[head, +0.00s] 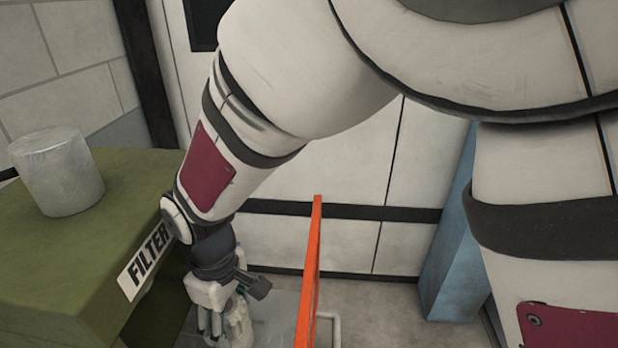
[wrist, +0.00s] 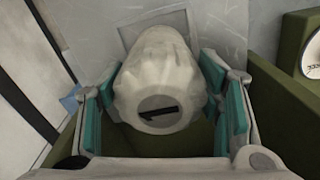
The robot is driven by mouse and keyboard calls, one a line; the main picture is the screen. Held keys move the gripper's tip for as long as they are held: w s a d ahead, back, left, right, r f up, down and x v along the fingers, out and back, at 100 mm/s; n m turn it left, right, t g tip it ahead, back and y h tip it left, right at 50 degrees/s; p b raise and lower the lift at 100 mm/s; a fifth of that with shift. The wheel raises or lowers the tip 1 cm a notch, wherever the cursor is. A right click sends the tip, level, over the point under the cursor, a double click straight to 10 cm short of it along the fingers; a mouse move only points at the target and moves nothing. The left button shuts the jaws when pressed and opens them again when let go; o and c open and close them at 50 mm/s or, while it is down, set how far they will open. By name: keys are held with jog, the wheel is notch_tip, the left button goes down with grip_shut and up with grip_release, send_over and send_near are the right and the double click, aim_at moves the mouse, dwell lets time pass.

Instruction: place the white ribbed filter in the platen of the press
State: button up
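The white ribbed filter (wrist: 160,70) sits between my gripper's teal finger pads in the wrist view, its dark-marked round end toward the camera. The pads appear to meet its sides, and my gripper (wrist: 162,95) looks shut on it. In the head view my gripper (head: 226,318) points down at the lower edge, beside the olive press (head: 60,255) labelled FILTER. The pale filter (head: 238,325) shows partly between the fingers. Olive surfaces (wrist: 285,130) show beneath and right of the filter in the wrist view. I cannot clearly make out the platen or whether the filter touches it.
A translucent cylinder (head: 60,172) stands on top of the olive body. An orange upright bar (head: 311,265) stands just right of my gripper. A blue post (head: 455,250) is farther right, with grey floor between. A white dial (wrist: 312,52) shows at the wrist view's right edge.

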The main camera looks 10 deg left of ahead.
jog(key=o, duration=0.4)
jog(key=shift+o, duration=0.2)
notch_tip(320, 180, up, 11)
jog(key=shift+w+r+b, duration=0.1)
jog(key=shift+r+b, duration=0.1)
jog(key=shift+b, duration=0.35)
jog(key=shift+r, duration=0.45)
